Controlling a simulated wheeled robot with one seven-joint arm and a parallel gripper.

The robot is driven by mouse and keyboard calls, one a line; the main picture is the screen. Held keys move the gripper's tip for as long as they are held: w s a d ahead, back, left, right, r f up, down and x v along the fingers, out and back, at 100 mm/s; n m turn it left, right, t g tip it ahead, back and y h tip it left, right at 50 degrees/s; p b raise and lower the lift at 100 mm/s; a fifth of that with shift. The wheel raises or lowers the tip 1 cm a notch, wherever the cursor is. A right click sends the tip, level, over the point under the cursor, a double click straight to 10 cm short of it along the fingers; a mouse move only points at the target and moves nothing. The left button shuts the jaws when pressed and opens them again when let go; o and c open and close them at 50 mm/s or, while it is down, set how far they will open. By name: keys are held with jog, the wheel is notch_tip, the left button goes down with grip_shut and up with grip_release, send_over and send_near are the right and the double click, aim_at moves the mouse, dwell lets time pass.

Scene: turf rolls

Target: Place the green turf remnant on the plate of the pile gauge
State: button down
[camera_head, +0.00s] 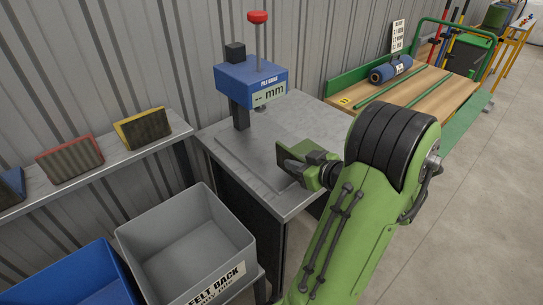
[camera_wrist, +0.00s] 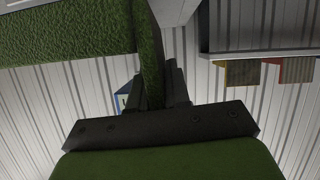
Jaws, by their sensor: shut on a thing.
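My gripper (camera_head: 316,168) is shut on the green turf remnant (camera_head: 292,152), which stands on edge between the fingers. In the wrist view the remnant (camera_wrist: 150,55) shows edge-on between the dark fingers (camera_wrist: 160,92). The pile gauge (camera_head: 252,82) has a blue head with an "mm" display and a red knob on a rod, on a dark post. Its flat grey plate (camera_head: 243,152) lies on the grey stand below, bare where visible. The remnant is held to the right of the plate; its exact height above the stand is unclear.
A grey bin labelled "felt back" (camera_head: 185,235) and a blue bin (camera_head: 85,275) stand in front left. A wall shelf (camera_head: 100,165) holds blue, red and yellow-edged swatches. A wooden bench (camera_head: 440,92) with a blue roll (camera_head: 390,70) stands right. Open floor lies at right.

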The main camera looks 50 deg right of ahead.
jog(key=shift+w+r+x, duration=0.2)
jog(key=shift+r+x, duration=0.3)
jog(key=shift+x, duration=2.4)
jog(key=shift+w+r+x, duration=0.25)
jog(key=shift+r+x, duration=0.3)
jog(key=shift+x, duration=2.4)
jog(key=shift+w+r+x, duration=0.2)
jog(key=shift+r+x, duration=0.3)
jog(key=shift+x, duration=2.4)
jog(key=shift+a, duration=0.1)
jog(key=shift+f, duration=0.15)
jog(key=c, duration=1.1)
grip_release()
